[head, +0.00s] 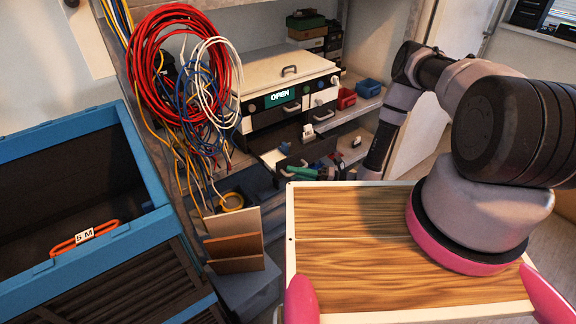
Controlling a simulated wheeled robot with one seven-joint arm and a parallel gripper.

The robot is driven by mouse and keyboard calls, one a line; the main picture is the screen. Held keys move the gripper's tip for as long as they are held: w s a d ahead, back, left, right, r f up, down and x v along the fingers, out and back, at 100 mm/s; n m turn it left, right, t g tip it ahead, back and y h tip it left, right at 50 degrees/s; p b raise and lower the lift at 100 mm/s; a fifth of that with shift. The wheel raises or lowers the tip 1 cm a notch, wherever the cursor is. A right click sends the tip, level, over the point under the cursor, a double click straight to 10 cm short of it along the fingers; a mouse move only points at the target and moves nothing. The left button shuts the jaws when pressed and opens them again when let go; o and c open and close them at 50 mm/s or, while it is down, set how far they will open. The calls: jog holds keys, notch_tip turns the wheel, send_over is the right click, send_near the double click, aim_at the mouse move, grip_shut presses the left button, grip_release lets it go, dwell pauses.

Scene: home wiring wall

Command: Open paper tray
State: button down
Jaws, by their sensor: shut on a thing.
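A pale-topped machine (290,85) with a lit OPEN sign stands on the shelf. Below its dark front, a tray (308,152) with a dark front sticks out toward me, with a pale sheet-like surface (272,158) beside it at the left. My forearm comes down at the right of the machine. My gripper (322,167) is small and dark at the tray's front, shut on what appears to be the tray's handle. The contact is small and partly hidden, and the wrist's lower end is cut off by my wooden top.
Red, blue and white cable coils (190,75) hang left of the machine. A blue crate (75,180) holds an orange cable tagged 5 M (85,237). Green-handled tools (303,173) lie close below the tray. Red (346,98) and blue bins (369,88) stand at the right.

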jog(key=shift+s+d, duration=0.15)
jog(key=shift+s, duration=0.3)
jog(key=c, duration=0.9)
grip_release()
jog(key=shift+w+d, duration=0.1)
jog(key=v, duration=1)
jog(key=shift+d, duration=0.3)
